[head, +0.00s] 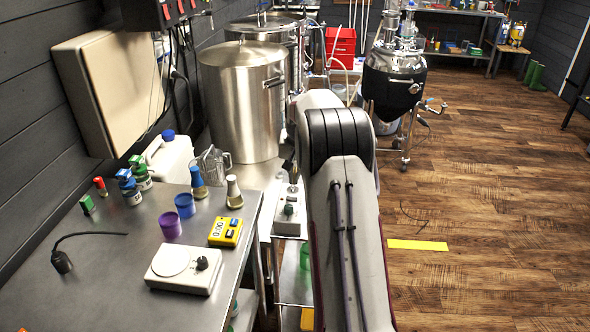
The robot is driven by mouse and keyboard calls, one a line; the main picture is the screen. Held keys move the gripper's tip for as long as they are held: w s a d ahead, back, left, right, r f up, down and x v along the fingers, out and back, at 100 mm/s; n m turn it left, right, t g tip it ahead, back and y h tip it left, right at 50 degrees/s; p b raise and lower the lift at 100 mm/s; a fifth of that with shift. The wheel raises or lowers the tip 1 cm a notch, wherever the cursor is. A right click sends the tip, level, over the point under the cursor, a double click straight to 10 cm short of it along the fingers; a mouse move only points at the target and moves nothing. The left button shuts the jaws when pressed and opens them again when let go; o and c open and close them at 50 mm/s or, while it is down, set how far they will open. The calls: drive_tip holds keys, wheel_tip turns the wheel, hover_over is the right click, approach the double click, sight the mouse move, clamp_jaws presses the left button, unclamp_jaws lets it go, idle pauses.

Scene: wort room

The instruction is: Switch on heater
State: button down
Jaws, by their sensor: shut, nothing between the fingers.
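No thing in view is plainly marked as the heater or its switch. A dark control box (150,12) with red parts and hanging cables is on the wall at the top left, cut off by the picture edge. A small light-grey box (289,212) with a dark knob is just left of my arm, partly hidden by it. A white device (184,268) with a round plate and a black knob sits on the metal bench. My arm reaches forward through the middle of the view. My gripper does not show; the arm hides that area.
Steel kettles (242,100) stand beyond the bench (95,285). A wheeled vessel (392,85) stands behind my arm. The wooden floor (490,200) at right is largely clear.

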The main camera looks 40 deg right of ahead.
hover_over(289, 197)
drive_tip(key=s, duration=0.1)
drive_tip(key=f, duration=0.4)
drive_tip(key=shift+s+f, duration=0.2)
drive_tip(key=shift+f, duration=0.05)
drive_tip(key=shift+w+a+f, duration=0.1)
drive_tip(key=shift+w+f, duration=0.05)
drive_tip(key=shift+f, duration=0.35)
drive_tip(key=shift+w+a+f, duration=0.1)
drive_tip(key=shift+f, duration=0.4)
drive_tip(key=shift+a+f, duration=0.1)
drive_tip(key=shift+w+a+f, duration=0.1)
drive_tip(key=shift+w+f, duration=0.05)
drive_tip(key=shift+f, duration=0.15)
drive_tip(key=shift+d, duration=0.2)
